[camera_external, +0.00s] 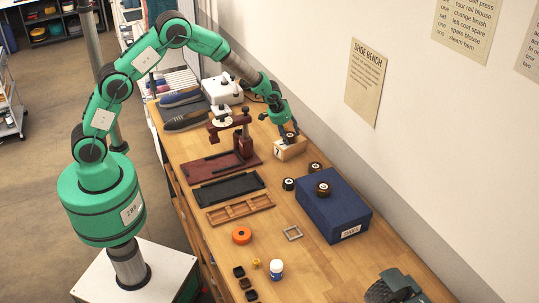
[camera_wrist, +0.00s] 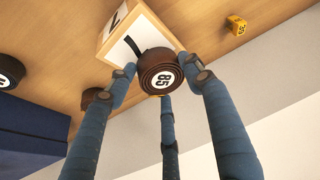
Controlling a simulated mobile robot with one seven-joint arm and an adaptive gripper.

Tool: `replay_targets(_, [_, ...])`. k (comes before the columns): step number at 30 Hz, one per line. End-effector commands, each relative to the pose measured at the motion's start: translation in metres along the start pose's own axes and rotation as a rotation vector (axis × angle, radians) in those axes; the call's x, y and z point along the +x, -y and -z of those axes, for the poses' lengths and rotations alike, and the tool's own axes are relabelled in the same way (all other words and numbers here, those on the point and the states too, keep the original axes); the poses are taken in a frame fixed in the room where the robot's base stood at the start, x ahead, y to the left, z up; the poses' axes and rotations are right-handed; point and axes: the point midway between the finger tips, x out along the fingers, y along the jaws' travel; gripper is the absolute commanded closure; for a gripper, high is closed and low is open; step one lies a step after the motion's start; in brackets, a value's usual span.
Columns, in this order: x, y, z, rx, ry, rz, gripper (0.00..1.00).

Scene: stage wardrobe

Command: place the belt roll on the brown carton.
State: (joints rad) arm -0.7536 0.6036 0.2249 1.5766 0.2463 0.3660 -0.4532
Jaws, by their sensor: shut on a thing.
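A dark brown belt roll marked 85 (camera_wrist: 160,74) sits between the blue fingers of my gripper (camera_wrist: 165,84) in the wrist view, with a short dark loose end sticking out. My gripper (camera_external: 286,128) is shut on this roll; in the external view the roll (camera_external: 291,136) is small and partly hidden by the fingers. The brown carton (camera_external: 291,151), light brown with a 7 on its side, is directly below the gripper. In the wrist view the carton (camera_wrist: 113,35) shows a pale face behind the roll. I cannot tell whether the roll touches it.
A dark blue box (camera_external: 327,216) with another roll (camera_external: 322,188) on it stands nearby. A small yellow block (camera_wrist: 236,25) lies beyond the carton.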

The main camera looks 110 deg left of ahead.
Motion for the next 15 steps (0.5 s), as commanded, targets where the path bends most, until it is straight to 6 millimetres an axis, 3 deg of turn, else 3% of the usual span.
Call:
replay_targets(1, [0.0021,0.0000,-0.0007,0.000,0.000,0.000,0.78])
replay_targets(2, [0.0015,0.0000,-0.0007,0.000,0.000,0.000,0.43])
replay_targets(4, [0.0011,0.0000,-0.0005,0.000,0.000,0.000,0.30])
replay_targets(15, [0.0003,0.0001,-0.0003,0.000,0.000,0.000,0.30])
